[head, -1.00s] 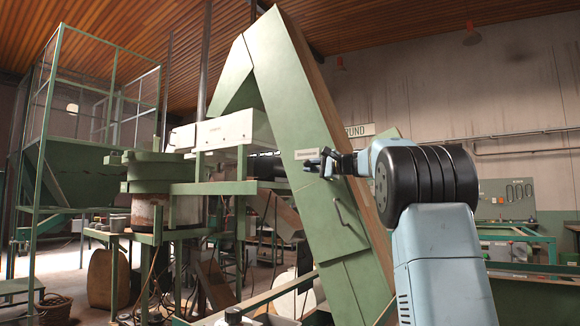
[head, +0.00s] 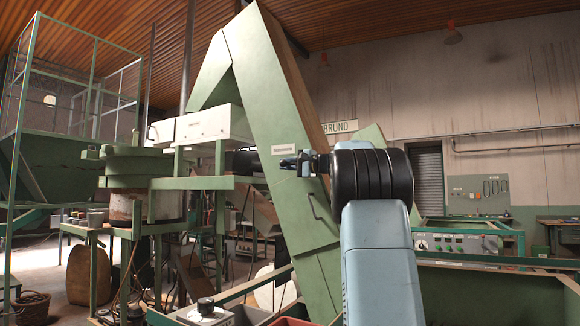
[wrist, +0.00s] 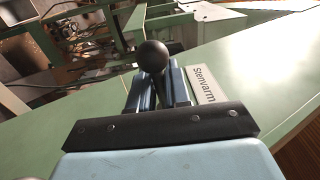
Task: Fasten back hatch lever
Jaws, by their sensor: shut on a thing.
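The hatch lever shows in the wrist view as a black ball knob (wrist: 152,56) on a dark stem. My gripper (wrist: 160,90) is shut on the lever's stem, with its two blue fingers on either side and the knob standing beyond them. In the head view my gripper (head: 290,163) is small and side-on against the tall green sloping chute (head: 262,110), just below its white label. The lever itself cannot be made out there. The hatch's edges and any catch are not clear in either view.
A bent handle (head: 318,208) sits lower on the chute. A green frame with a drum (head: 135,172) is at left.

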